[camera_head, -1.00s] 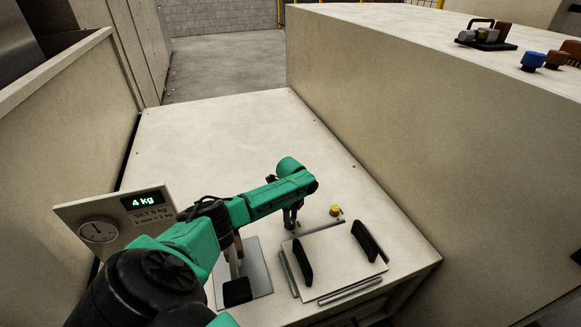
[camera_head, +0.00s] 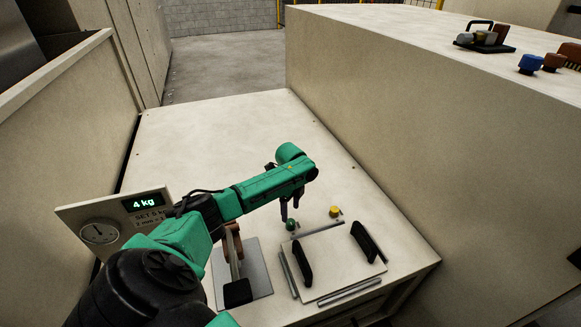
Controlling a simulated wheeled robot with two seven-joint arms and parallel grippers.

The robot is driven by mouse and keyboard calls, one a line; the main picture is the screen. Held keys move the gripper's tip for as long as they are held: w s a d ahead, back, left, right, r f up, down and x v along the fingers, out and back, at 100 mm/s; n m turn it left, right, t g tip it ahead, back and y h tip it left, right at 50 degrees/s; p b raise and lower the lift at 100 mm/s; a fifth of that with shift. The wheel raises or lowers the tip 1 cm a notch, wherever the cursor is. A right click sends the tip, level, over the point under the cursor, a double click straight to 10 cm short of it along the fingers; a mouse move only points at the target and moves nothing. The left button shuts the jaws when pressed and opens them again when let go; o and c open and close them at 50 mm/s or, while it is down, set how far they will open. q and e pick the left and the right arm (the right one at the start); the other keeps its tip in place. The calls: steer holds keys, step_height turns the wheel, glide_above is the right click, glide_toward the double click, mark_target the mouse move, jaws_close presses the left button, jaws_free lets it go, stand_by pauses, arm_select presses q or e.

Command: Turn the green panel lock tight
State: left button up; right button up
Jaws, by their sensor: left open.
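The green panel lock (camera_head: 291,225) is a small round green knob on the pale top, at the far left corner of the panel (camera_head: 330,262) with two black handles. My left gripper (camera_head: 290,212) is open and points down just above and behind the green lock; I cannot tell whether its fingers touch it. A yellow lock (camera_head: 335,211) sits to the right, at the panel's far edge. My right gripper is not in view.
A display plate (camera_head: 112,222) reading 4 kg, with a dial, stands at the left. A lever with a black grip (camera_head: 237,291) lies on a grey plate left of the panel. A tall cabinet (camera_head: 400,120) bounds the right side. The far top is clear.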

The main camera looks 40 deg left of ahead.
mark_target(290, 222)
arm_select(q)
step_height(290, 222, up, 9)
stand_by(0.8)
